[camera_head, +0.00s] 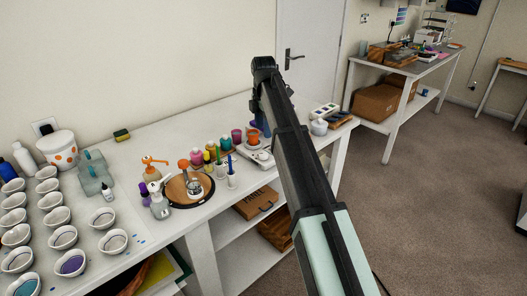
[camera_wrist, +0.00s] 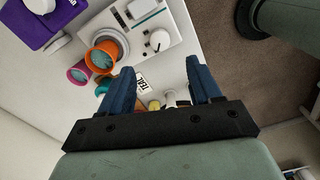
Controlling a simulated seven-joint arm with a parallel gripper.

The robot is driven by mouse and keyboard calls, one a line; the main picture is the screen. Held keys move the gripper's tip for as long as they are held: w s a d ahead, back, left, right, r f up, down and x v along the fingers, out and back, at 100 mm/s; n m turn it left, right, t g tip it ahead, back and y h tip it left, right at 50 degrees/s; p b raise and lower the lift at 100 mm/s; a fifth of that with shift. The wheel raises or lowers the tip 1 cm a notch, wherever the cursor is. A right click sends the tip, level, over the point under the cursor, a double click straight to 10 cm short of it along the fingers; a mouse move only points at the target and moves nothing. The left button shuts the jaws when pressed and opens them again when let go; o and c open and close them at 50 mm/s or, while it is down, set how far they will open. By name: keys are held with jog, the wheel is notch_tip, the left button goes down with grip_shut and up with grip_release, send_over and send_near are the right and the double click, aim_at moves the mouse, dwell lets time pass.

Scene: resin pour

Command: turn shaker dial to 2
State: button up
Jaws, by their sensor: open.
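The shaker (camera_wrist: 176,42) is a white, flat-topped device near the top middle of the wrist view. Its round white dial (camera_wrist: 160,40) carries a small dark mark; the numbers are too small to read. An orange cup (camera_wrist: 105,48) is at the shaker's left side. In the head view the shaker (camera_head: 262,157) is at the right part of the white table, partly behind my arm. My gripper (camera_wrist: 161,84) is open and empty, its two blue fingers apart. In the wrist view the dial appears beyond the fingertips, between them and not touched.
A pink cup (camera_wrist: 79,73) stands close to the orange cup, and a purple device (camera_wrist: 40,22) lies farther left. Several bottles and a round wooden board (camera_head: 176,196) stand left of the shaker. Many white cups (camera_head: 64,237) fill the table's left end.

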aim_at(263, 154)
notch_tip(263, 154, down, 10)
jog(key=shift+f, duration=0.25)
dwell(0.4)
jog(key=c, duration=1)
